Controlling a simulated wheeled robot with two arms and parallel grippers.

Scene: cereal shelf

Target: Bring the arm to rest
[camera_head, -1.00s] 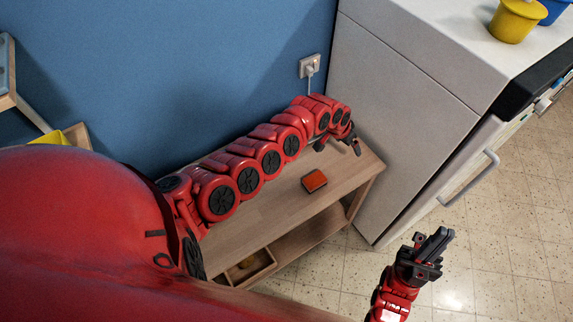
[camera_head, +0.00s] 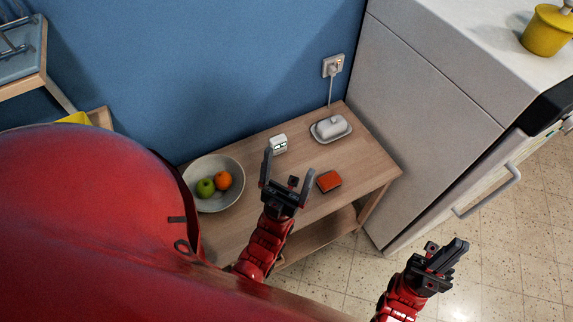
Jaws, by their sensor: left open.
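My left gripper (camera_head: 286,176) is open and empty, its two fingers spread and pointing up in the picture. It is in front of the wooden table, between the fruit bowl and the small red box. My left arm is bent, and its red forearm comes up from the lower middle. My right gripper (camera_head: 452,254) is at the lower right over the tiled floor. Its fingers look close together, with nothing seen between them.
The wooden table (camera_head: 365,165) holds a bowl (camera_head: 229,197) with a green apple (camera_head: 206,187) and an orange (camera_head: 222,181), a small white timer (camera_head: 278,144), a white butter dish (camera_head: 331,127) and a red box (camera_head: 328,181). A white cabinet (camera_head: 420,110) stands right of it.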

